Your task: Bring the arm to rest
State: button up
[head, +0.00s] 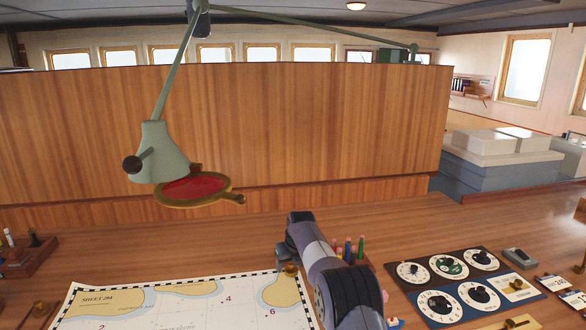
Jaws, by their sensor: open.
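My arm (322,262) rises from the bottom edge, right of centre, and leans up and to the left over the table. Its upper end is a dark joint near the right side of the chart. I cannot make out my gripper's fingers; they do not show in this view. The wooden chart table (450,225) lies under the arm. A paper chart (180,305) marked "SHEET 204" lies flat to the left of the arm.
A green lamp (160,150) with a red-glassed brass ring (228,197) hangs over the table at left. Pegs (348,247) stand just right of my arm. Dial panels (455,290) lie further right.

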jog(key=shift+w+f, duration=0.1)
jog(key=shift+f, duration=0.2)
jog(key=shift+r, duration=0.15)
